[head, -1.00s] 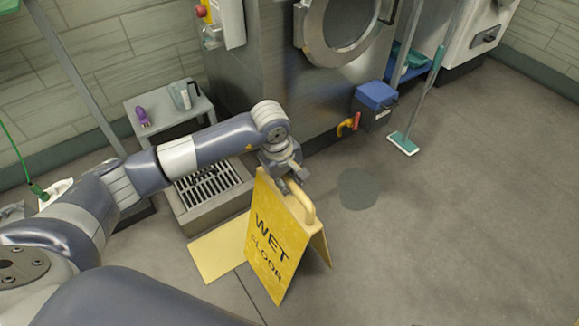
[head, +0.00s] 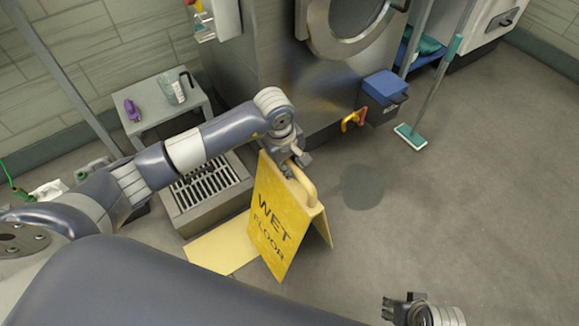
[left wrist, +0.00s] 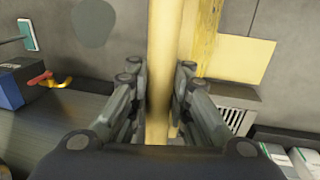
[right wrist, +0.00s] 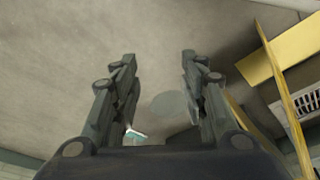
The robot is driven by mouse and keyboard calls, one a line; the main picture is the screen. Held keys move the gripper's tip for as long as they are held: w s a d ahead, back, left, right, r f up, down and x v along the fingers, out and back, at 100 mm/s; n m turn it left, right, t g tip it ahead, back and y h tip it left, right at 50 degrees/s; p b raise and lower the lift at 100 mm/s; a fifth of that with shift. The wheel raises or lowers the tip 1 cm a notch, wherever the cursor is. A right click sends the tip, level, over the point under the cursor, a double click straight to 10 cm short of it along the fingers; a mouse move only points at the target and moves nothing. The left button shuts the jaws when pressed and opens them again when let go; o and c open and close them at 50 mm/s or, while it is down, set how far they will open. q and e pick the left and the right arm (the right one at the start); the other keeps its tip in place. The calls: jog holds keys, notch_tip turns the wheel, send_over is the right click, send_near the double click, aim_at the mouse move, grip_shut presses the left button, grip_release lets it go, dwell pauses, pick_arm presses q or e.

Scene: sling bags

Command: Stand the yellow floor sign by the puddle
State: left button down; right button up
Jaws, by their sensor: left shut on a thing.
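The yellow floor sign (head: 268,222), lettered WET FLOOR, is upright with its two panels spread in the head view. My left gripper (head: 288,165) is shut on the handle at its top; the left wrist view shows the yellow handle (left wrist: 157,85) between the fingers. I cannot tell whether its feet touch the floor. The puddle (head: 362,187) is a dark round patch right of the sign, apart from it; it also shows in the left wrist view (left wrist: 92,22). My right gripper (right wrist: 160,75) is open and empty, with the sign at the right of its view.
A flat yellow panel (head: 222,243) lies beside the sign, near the floor drain grate (head: 205,187). A blue box (head: 385,88) with a red and yellow valve handle (head: 354,120) sits by the machine. A mop (head: 411,135) stands behind. Floor right of the puddle is clear.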

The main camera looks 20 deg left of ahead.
pick_arm(q)
jog(key=shift+w+f, duration=0.15)
jog(key=shift+f, duration=0.55)
pick_arm(e)
jog(key=r, duration=0.2)
jog(key=shift+w+a+r, duration=0.3)
jog(key=shift+w+r, duration=0.05)
pick_arm(q)
jog(key=shift+a+f+b, duration=0.1)
jog(key=shift+f+b, duration=0.05)
jog(key=shift+b, duration=0.15)
pick_arm(e)
jog(key=shift+r, duration=0.2)
pick_arm(q)
jog(key=c, duration=1.5)
grip_release()
pick_arm(e)
jog(key=shift+r, duration=0.15)
pick_arm(q)
jog(key=r, duration=0.4)
jog(key=s+a+r+p, duration=0.1)
jog(key=r, duration=0.3)
jog(key=s+r+p, duration=0.1)
jog(key=r, duration=0.3)
jog(key=shift+a, duration=0.2)
pick_arm(e)
notch_tip(320, 180, down, 7)
